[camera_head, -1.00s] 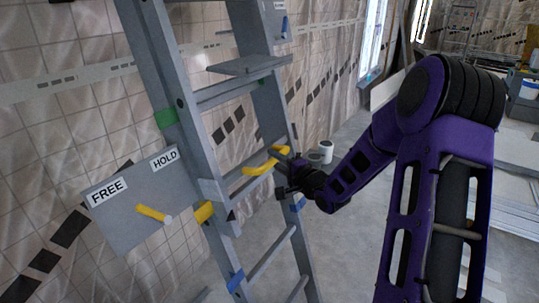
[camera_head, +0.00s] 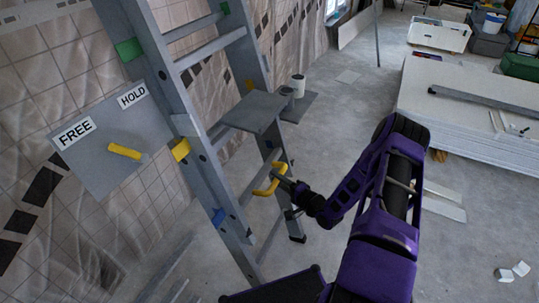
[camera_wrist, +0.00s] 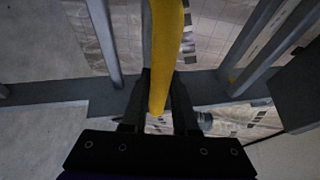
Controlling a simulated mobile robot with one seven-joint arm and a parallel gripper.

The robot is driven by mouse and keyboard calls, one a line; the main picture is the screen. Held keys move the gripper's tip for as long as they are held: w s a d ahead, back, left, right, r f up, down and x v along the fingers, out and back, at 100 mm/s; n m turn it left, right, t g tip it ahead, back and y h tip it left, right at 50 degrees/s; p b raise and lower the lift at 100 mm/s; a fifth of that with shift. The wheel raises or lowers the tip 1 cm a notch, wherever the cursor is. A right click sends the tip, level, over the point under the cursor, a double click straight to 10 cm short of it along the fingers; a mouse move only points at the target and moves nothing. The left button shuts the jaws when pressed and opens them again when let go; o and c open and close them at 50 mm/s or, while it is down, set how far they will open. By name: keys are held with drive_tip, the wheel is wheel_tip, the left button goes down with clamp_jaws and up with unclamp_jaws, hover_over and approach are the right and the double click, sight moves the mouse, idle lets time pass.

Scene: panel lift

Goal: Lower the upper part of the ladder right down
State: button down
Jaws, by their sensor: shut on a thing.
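The grey ladder (camera_head: 172,88) stands at the left in the head view, by the tiled wall. Its upper part carries a grey platform (camera_head: 257,112) and a yellow handle (camera_head: 268,182). My gripper (camera_head: 283,183) is shut on this handle, below the platform. In the wrist view, the handle (camera_wrist: 166,60) runs down between the fingers of my gripper (camera_wrist: 157,112). A grey plate (camera_head: 95,170) marked FREE and HOLD sits left of the ladder. Its yellow lever (camera_head: 124,151) points left, toward the FREE side.
A stack of white panels (camera_head: 480,105) lies at the right. White scraps (camera_head: 512,271) lie on the floor at lower right. Floor between ladder and panels is mostly open.

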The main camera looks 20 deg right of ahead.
drive_tip(key=s+d+f, duration=0.1)
drive_tip(key=s+f, duration=0.1)
drive_tip(key=f, duration=0.6)
drive_tip(key=s+d+f, duration=0.1)
drive_tip(key=d+f, duration=0.1)
drive_tip(key=f, duration=0.6)
drive_tip(key=shift+s+d+f, duration=0.25)
drive_tip(key=shift+s+d, duration=0.05)
drive_tip(key=shift+s, duration=0.05)
drive_tip(key=c, duration=0.7)
unclamp_jaws()
drive_tip(key=shift+r, duration=0.1)
